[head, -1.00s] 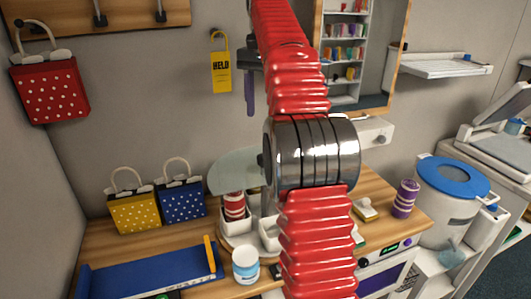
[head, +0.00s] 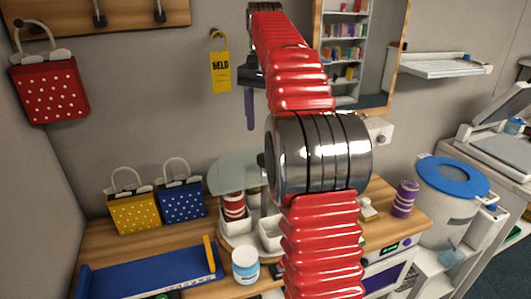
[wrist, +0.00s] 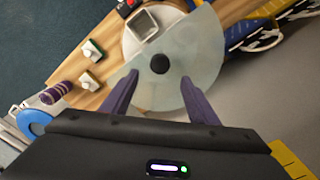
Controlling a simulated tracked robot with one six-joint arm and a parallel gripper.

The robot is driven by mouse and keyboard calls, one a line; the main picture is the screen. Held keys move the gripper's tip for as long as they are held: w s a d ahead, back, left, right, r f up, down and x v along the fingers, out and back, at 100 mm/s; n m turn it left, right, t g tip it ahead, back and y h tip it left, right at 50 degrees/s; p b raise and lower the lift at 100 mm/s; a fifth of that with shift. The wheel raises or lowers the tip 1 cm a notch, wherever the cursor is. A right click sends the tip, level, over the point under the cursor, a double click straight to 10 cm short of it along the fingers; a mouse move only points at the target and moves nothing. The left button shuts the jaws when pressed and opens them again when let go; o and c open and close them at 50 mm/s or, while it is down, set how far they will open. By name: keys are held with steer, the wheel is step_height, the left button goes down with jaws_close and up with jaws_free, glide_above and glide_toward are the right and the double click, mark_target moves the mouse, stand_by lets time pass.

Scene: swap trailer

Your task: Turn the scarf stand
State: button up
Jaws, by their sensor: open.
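The scarf stand (head: 234,240) is on the wooden counter, partly behind my red arm. It has a round base, white square cups and a clear part-round top plate (head: 228,172). A red striped roll (head: 234,206) stands in one cup. In the wrist view the clear plate (wrist: 185,58) has a black knob (wrist: 160,64) at its middle. My gripper (wrist: 158,80) is open, its two purple fingers on either side below the knob, with nothing between them. Whether the fingers touch the plate is unclear. In the head view one purple finger (head: 249,108) hangs above the stand.
A purple striped roll (head: 404,198) stands at the counter's right. A white jar (head: 245,264) and a blue tray (head: 150,272) are in front. Yellow (head: 134,213) and blue (head: 181,202) dotted bags stand left. A blue-lidded bin (head: 452,180) is at the right.

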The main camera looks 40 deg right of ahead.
step_height(320, 180, down, 10)
steer(key=shift+r, duration=0.15)
stand_by(0.5)
steer(key=shift+c, duration=0.6)
jaws_close()
steer(key=shift+d, duration=0.2)
steer(key=shift+a, duration=0.15)
